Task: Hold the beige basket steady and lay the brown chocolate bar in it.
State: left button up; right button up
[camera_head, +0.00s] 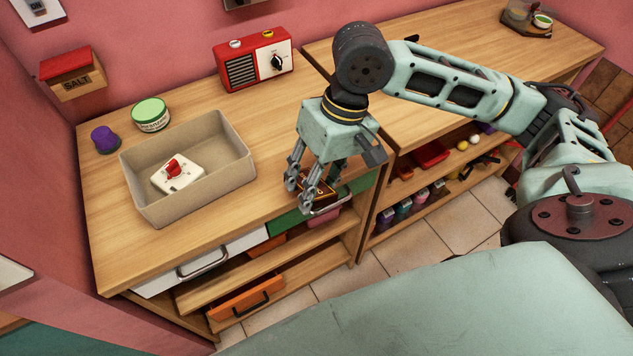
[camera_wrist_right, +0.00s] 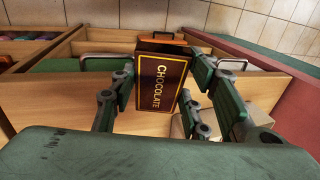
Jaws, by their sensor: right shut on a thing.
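The beige basket (camera_head: 200,195) stands on the left part of the wooden counter, with a white block with a red switch (camera_head: 176,174) inside it. My right gripper (camera_head: 312,197) is to the right of the basket, near the counter's front edge. It is shut on the brown chocolate bar (camera_head: 322,186); the fingers hide part of the bar in the head view. In the right wrist view the bar (camera_wrist_right: 162,82) sits between the fingers, its yellow CHOCOLATE lettering facing the camera. My left gripper is not in view, and nothing is seen touching the basket.
A green-lidded jar (camera_head: 151,115), a purple-capped item (camera_head: 105,139) and a red radio (camera_head: 253,62) stand behind the basket. A red-lidded salt box (camera_head: 73,75) is at the wall. Drawers with handles and open shelves (camera_head: 270,275) lie below the counter's front edge.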

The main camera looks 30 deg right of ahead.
jog(key=w+a+r+n+t+h, duration=0.1)
jog(key=w+a+r+t+h, duration=0.1)
jog(key=w+a+r, duration=0.6)
jog(key=w+a+r+t+h, duration=0.1)
jog(key=w+a+r, duration=0.3)
jog(key=w+r, duration=0.5)
jog(key=x, duration=0.7)
jog(key=shift+d+f, duration=0.25)
jog(key=shift+f, duration=0.15)
